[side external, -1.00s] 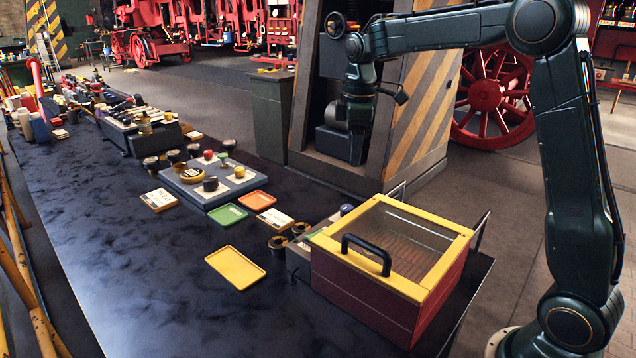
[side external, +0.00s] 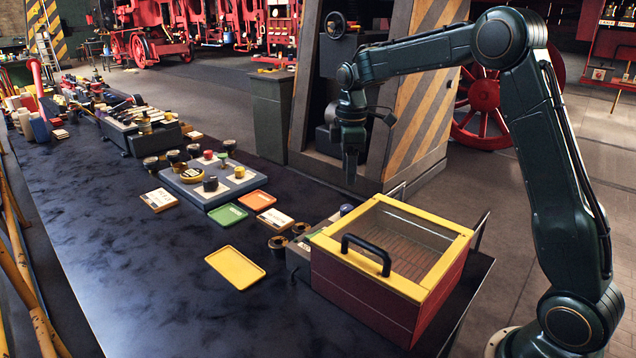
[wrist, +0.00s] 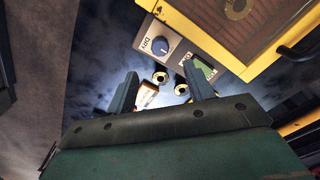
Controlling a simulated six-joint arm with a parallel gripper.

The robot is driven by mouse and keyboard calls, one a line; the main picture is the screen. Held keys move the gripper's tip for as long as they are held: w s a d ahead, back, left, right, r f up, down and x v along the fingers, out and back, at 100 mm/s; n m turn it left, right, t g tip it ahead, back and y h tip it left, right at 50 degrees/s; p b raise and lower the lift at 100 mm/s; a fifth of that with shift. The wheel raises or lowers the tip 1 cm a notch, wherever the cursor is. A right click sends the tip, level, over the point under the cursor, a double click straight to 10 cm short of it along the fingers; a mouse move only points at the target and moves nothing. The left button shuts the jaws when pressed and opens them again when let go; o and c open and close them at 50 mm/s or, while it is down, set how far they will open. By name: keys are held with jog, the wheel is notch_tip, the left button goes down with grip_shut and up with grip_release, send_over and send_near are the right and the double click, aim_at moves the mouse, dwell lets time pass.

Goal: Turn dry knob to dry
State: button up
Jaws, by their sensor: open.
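The dry knob (wrist: 159,47) is a round blue-grey dial on a grey panel marked DRY, at the upper middle of the wrist view. The panel is on the side of a red box with a yellow-framed glass lid (side external: 372,207). In the side view the knob shows as a small dark blue round (side external: 346,210) at the box's far left corner. My gripper (side external: 350,182) hangs pointing down above the bench's far edge, apart from the knob. In the wrist view my gripper (wrist: 160,95) has its two fingers spread, with nothing between them.
A yellow tray (side external: 235,267), a green tray (side external: 228,215) and an orange tray (side external: 256,200) lie on the dark bench. A blue-grey board (side external: 205,197) with several knobs stands behind them. Two dark round pieces (side external: 278,243) sit near the box. The box has a black handle (side external: 366,250).

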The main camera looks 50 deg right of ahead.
aim_at(347, 207)
notch_tip(347, 207, down, 10)
jog(key=shift+f, duration=0.1)
dwell(0.4)
jog(key=c, duration=1)
jog(key=shift+o, duration=0.2)
